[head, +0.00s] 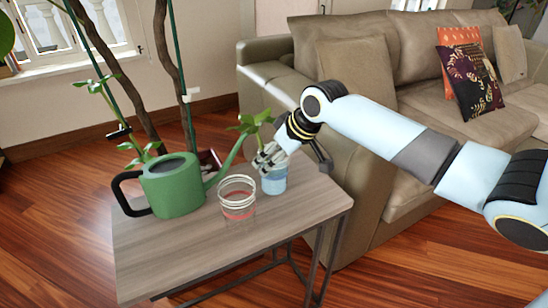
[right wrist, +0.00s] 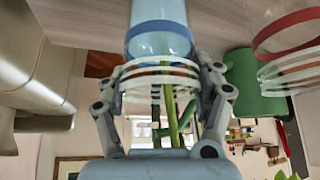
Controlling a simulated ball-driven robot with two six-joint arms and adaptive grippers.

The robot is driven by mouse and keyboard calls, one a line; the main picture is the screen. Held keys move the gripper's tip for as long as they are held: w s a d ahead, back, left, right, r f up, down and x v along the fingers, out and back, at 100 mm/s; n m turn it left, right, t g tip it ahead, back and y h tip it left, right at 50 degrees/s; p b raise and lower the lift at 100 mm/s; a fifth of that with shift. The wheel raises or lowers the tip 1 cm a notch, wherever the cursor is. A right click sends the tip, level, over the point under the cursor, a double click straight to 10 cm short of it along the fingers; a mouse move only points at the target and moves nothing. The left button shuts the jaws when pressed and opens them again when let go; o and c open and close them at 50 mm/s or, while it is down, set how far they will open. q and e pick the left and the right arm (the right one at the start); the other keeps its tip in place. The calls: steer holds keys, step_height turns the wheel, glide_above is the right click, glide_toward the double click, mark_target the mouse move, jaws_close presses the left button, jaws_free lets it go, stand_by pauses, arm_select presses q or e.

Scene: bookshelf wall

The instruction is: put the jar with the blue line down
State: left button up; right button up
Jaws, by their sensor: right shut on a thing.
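The jar with the blue line (head: 274,184) is clear glass with a blue band and a green plant stem in it. It stands upright at the right part of the wooden side table (head: 165,258); I cannot tell whether its base touches the top. My right gripper (head: 268,161) is shut on this jar near its ringed rim. In the right wrist view the jar (right wrist: 160,42) sits between the two fingers of the gripper (right wrist: 158,78). My left gripper is not in view.
A jar with a red line (head: 238,206) stands close to the left of the held jar. A green watering can (head: 177,190) stands further left, its spout reaching behind the jars. The table's front is clear. A beige sofa (head: 285,88) borders the table's right side.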

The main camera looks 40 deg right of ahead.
steer(key=o, duration=1.8)
steer(key=shift+c, duration=0.2)
steer(key=p+v, duration=0.3)
steer(key=v, duration=0.9)
steer(key=shift+r, duration=0.1)
